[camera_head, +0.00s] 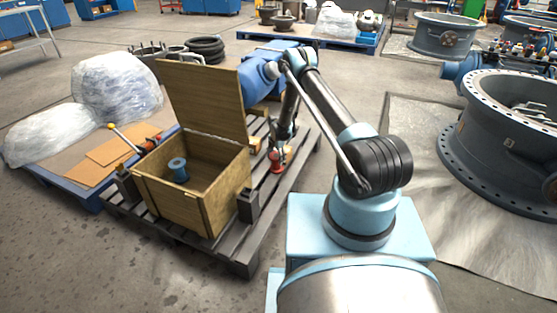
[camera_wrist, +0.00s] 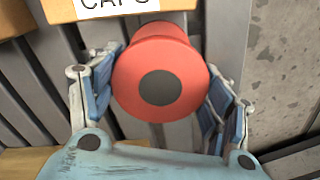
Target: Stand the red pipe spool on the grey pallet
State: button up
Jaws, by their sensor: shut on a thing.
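The red pipe spool (camera_head: 278,159) is at the right part of the grey pallet (camera_head: 240,262), beside the wooden crate. In the wrist view the red spool (camera_wrist: 165,48) shows end-on with its dark bore facing the camera, between the blue finger pads. My gripper (camera_wrist: 160,80) is shut on it from both sides, and dark slats show behind. In the head view my gripper (camera_head: 284,140) points down over the spool. The spool looks roughly upright and close to the slats; I cannot tell whether its lower end touches them.
An open wooden crate (camera_head: 188,214) with a raised lid stands on the pallet, holding a blue spool (camera_head: 178,170). A box with a "CAPS" label (camera_wrist: 104,7) lies close to the red spool. Wrapped goods (camera_head: 115,85) are at left, large flanged valve bodies (camera_head: 515,135) at right.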

jog(key=o, duration=1.5)
